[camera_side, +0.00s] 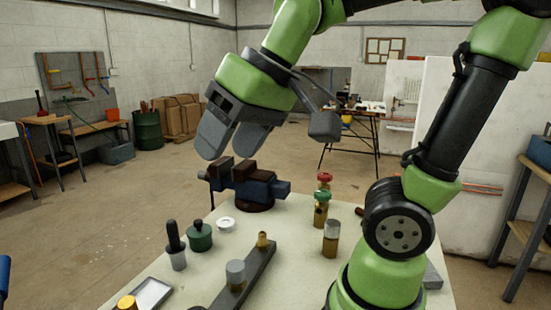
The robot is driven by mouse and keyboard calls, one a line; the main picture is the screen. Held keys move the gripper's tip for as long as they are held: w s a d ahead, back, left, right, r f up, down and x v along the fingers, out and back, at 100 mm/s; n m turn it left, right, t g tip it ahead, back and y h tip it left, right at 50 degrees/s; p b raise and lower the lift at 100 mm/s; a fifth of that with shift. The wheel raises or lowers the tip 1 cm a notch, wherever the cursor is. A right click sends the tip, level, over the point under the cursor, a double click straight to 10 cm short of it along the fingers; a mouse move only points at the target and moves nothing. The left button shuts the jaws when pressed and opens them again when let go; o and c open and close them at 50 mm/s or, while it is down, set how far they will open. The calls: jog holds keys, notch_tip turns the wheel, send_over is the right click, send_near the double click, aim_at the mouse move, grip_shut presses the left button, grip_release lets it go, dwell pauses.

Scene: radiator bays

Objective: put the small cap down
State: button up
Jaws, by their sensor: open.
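My gripper (228,153) is in the upper middle of the side view, with its two grey fingers pointing down and apart. Nothing shows between them. It hangs above the far end of the pale bench (295,255), in front of or over the blue vise (262,187). A small round white piece (226,224) lies flat on the bench below the gripper, clear of it. It may be the small cap, but I cannot tell for sure. A grey-topped cylinder (235,272) and a small brass fitting (262,240) stand on a dark bar (252,268).
A dark green pot (200,237) and a black-handled tool in a grey cup (177,250) stand at the left. A shallow tray (150,294) is at the front left. Red-topped (324,180) and green-topped (321,208) valves and a brass-and-grey cylinder (331,240) stand at the right.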

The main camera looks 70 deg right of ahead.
jog(key=s+f+m+t, duration=0.1)
jog(key=s+f, duration=0.1)
jog(key=s, duration=0.3)
jog(key=shift+s+d+t, duration=0.25)
jog(key=shift+s+t, duration=0.05)
jog(key=shift+s, duration=0.1)
